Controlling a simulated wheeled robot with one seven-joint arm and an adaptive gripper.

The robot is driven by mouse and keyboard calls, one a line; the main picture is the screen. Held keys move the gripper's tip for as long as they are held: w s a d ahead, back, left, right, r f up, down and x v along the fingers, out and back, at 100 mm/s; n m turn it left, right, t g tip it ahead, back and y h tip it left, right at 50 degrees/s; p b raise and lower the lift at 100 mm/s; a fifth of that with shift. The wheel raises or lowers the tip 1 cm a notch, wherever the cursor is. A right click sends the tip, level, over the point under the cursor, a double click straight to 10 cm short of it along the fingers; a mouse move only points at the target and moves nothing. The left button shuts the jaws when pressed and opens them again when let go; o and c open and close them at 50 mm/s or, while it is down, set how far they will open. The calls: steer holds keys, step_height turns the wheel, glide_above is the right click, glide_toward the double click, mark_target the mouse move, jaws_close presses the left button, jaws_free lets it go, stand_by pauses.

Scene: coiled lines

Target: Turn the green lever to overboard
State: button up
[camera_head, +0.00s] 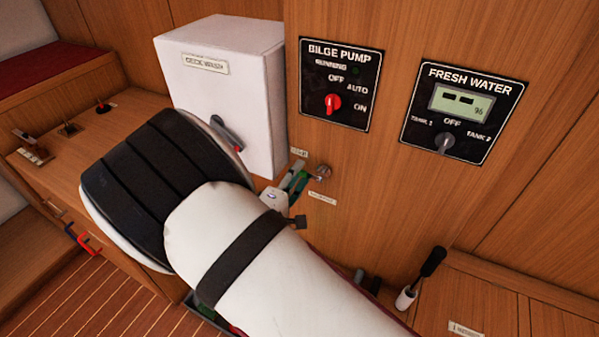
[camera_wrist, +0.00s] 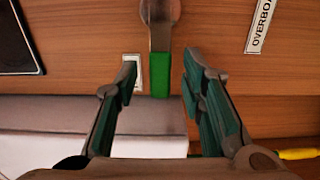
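The green lever shows in the wrist view as a flat metal arm with a green grip (camera_wrist: 160,72), hanging from the top edge. In the head view its metal hub (camera_head: 322,172) shows on the wood panel, and my gripper largely hides the grip. My gripper (camera_wrist: 159,76) is open, with one finger on each side of the green grip and visible gaps to both. The overboard label (camera_wrist: 260,24) is right of the lever in the wrist view and below the hub in the head view (camera_head: 322,199). Another small label (camera_wrist: 131,78) lies behind the left finger.
A white deck wash box (camera_head: 225,95) with its own handle stands just left of the lever. The bilge pump panel (camera_head: 340,84) and fresh water panel (camera_head: 463,112) are above. A black-handled lever (camera_head: 432,262) stands at lower right. Bare wood panel surrounds the overboard label.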

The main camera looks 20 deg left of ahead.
steer(key=shift+w+d, duration=0.1)
steer(key=shift+w, duration=0.7)
steer(key=shift+c, duration=0.3)
jaws_close()
